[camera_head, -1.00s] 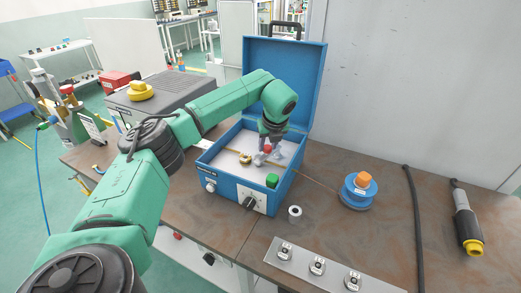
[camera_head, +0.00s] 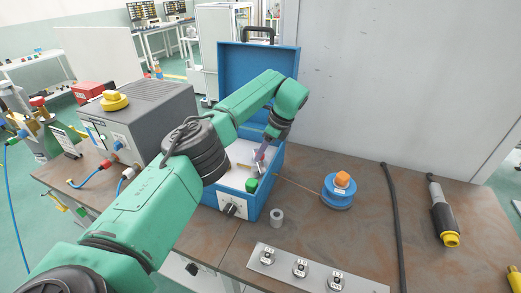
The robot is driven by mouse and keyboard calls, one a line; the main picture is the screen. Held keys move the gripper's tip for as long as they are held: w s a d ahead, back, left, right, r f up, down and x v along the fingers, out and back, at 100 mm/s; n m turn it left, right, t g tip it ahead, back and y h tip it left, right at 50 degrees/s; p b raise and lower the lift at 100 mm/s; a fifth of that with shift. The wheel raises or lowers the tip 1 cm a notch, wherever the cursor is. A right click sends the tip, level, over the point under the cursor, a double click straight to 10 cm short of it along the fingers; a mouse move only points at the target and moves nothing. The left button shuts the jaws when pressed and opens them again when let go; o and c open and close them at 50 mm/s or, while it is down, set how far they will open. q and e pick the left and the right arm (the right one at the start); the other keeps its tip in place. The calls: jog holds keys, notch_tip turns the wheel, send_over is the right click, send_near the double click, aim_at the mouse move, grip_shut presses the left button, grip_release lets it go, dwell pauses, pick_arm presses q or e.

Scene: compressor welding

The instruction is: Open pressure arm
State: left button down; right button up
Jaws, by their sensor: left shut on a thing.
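The blue case (camera_head: 240,202) stands open on the brown table, its lid (camera_head: 255,75) upright at the back. It has a pale inner deck, a green knob (camera_head: 251,185) at the front right corner and a black switch (camera_head: 231,209) on its front. My left gripper (camera_head: 259,163) reaches down over the right part of the deck and is shut on the pressure arm. The pressure arm itself is small and mostly hidden by the fingers. My left forearm covers the left part of the case. My right gripper is not in view.
A blue spool (camera_head: 337,196) with an orange top stands right of the case. A small grey roll (camera_head: 277,217) and a metal plate (camera_head: 312,277) with several knobs lie in front. A grey machine (camera_head: 140,120) stands left. A torch (camera_head: 444,222) lies far right.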

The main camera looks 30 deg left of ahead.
pick_arm(q)
jog(key=shift+w+d+n, duration=0.2)
jog(key=shift+w+n, duration=0.1)
jog(key=shift+n, duration=0.4)
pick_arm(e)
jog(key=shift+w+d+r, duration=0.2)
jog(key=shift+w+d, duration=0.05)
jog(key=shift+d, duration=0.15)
pick_arm(q)
jog(key=c, duration=0.5)
grip_release()
